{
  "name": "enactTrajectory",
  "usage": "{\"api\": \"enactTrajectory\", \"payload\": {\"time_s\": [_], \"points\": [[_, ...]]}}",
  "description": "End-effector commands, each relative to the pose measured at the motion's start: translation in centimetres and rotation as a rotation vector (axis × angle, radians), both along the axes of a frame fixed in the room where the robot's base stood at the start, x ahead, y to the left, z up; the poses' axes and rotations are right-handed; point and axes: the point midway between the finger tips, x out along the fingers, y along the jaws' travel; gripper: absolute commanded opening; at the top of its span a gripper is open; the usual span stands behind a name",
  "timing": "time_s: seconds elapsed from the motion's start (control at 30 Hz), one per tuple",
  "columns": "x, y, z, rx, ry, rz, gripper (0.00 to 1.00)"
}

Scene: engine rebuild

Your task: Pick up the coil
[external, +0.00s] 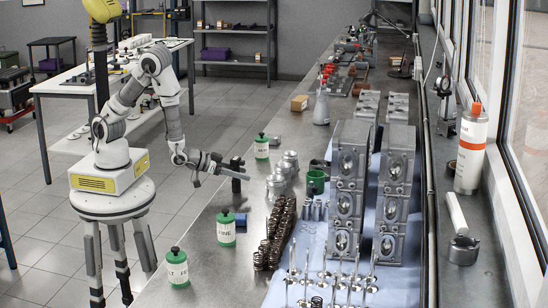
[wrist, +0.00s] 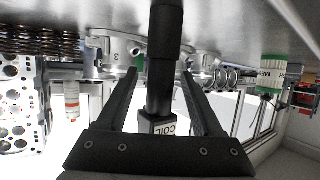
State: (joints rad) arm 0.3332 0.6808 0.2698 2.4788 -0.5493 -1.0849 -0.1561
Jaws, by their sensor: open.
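The coil (wrist: 162,75) is a black cylinder with a block-shaped end that carries a white label reading COIL. In the wrist view it lies between the two fingers of my gripper (wrist: 158,74), with visible gaps on both sides. My gripper is open around it. In the external view the coil (external: 236,184) stands upright on the bench near its left edge, partly hidden by my gripper (external: 238,170), which reaches in from the left.
Metal pistons (external: 290,160) and a green mug (external: 316,182) stand just right of the coil. Springs (external: 275,235) and tall cylinder heads (external: 345,190) stand farther right. Bench space left of the springs is partly clear.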

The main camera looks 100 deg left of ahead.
Motion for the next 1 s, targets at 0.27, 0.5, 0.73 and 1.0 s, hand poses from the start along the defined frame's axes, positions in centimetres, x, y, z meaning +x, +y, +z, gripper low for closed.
{"api": "enactTrajectory", "payload": {"time_s": [0.27, 0.5, 0.73, 1.0], "points": [[1.45, 0.79, -0.63, 0.000, 0.000, 0.000, 0.68], [1.42, 0.76, -0.63, 0.000, 0.000, -0.001, 0.50], [1.41, 0.74, -0.62, 0.000, 0.000, -0.001, 0.09], [1.42, 0.74, -0.59, 0.000, -0.001, -0.001, 0.00]]}}
